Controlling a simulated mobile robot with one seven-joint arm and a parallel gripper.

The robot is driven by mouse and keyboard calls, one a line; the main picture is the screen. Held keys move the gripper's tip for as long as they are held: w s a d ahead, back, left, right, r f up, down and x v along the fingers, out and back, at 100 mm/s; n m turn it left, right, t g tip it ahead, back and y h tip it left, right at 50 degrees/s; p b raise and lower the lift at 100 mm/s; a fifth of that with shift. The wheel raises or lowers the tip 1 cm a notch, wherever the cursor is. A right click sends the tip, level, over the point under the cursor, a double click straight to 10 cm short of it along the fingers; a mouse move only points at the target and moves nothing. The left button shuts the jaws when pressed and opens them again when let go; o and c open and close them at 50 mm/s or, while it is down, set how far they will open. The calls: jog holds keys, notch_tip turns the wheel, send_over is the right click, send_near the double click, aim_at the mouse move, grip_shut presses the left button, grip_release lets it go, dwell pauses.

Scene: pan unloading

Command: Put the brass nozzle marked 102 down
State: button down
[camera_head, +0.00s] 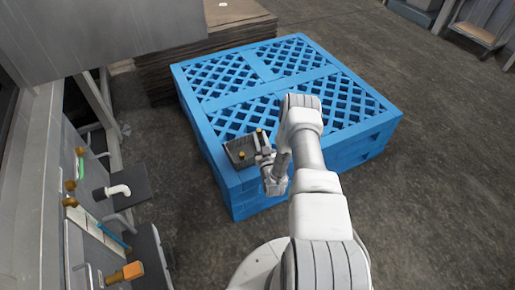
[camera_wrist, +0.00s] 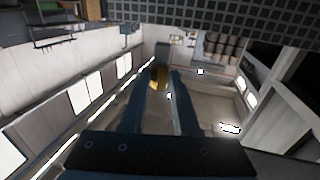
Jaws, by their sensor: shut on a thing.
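My gripper (camera_wrist: 160,80) is shut on a brass nozzle, seen as a gold piece (camera_wrist: 158,77) between the fingertips in the wrist view. No number can be read on it. In the head view my gripper (camera_head: 262,146) is at the right side of a small dark pan (camera_head: 232,146), with a brass piece (camera_head: 258,131) at its fingers. Another small brass piece (camera_head: 240,155) shows at the pan's front part. I cannot tell whether the held nozzle touches the pan.
The pan lies on the left front corner of a blue pallet stack (camera_head: 355,100); the rest of its top is clear. Brown stacked sheets (camera_head: 235,18) stand behind. A bench with pipes and brass fittings (camera_head: 70,185) is at the left. A dark grid (camera_wrist: 225,12) fills the wrist view's top.

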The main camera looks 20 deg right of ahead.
jog(key=shift+w+a+f+b, duration=0.15)
jog(key=shift+f+b, duration=0.2)
jog(key=shift+f, duration=0.4)
jog(key=shift+w+a+f+b, duration=0.15)
jog(key=shift+f+b, duration=0.25)
jog(key=shift+f, duration=0.35)
jog(key=shift+w+a+f+b, duration=0.15)
jog(key=shift+f+b, duration=0.2)
jog(key=shift+f, duration=0.4)
jog(key=shift+d, duration=0.1)
jog(key=shift+f, duration=0.45)
jog(key=shift+f, duration=0.2)
